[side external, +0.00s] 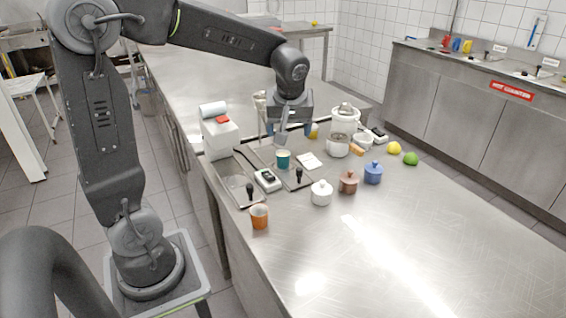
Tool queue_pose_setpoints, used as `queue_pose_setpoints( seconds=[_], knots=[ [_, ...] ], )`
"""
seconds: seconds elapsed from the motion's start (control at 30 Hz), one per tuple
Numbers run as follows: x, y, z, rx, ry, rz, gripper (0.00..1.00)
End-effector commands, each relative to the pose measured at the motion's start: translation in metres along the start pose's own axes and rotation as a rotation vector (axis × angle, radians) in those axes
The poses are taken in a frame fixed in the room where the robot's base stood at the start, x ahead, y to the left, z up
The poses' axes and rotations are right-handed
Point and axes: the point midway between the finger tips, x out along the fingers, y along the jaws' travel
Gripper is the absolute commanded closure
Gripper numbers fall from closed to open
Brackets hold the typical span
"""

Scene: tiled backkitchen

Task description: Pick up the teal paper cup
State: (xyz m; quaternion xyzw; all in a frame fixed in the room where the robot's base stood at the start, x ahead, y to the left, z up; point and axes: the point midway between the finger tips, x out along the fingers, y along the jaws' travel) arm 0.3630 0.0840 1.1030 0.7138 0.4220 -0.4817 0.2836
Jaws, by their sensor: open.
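The teal paper cup (283,160) stands upright on the steel counter, near a grey tray, with a pale rim or band at its top.
An orange cup (259,216) stands at the front left. White (321,193), brown (348,182) and blue (373,172) lidded pots stand to the right. A white box (220,137) is at left and a white grinder-like appliance (341,135) behind. The front right counter is clear.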

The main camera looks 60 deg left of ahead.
Motion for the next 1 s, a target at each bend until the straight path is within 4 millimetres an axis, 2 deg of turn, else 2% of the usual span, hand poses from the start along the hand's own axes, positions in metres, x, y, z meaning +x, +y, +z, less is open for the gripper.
queue_pose_setpoints(
  seconds=[0.03, 0.1, 0.3, 0.47, 0.73, 1.0],
  knots=[
    [0.016, 0.003, -0.013, -0.067, 0.003, -0.036, 0.25],
    [0.031, 0.005, -0.027, -0.151, 0.013, -0.07, 0.25],
    [0.056, 0.007, -0.046, -0.276, 0.035, -0.118, 0.25],
    [0.077, 0.004, -0.047, -0.288, 0.035, -0.125, 0.25],
    [0.126, -0.002, -0.048, -0.285, 0.034, -0.122, 0.25],
    [0.146, -0.005, -0.049, -0.285, 0.035, -0.121, 0.25]
  ],
)
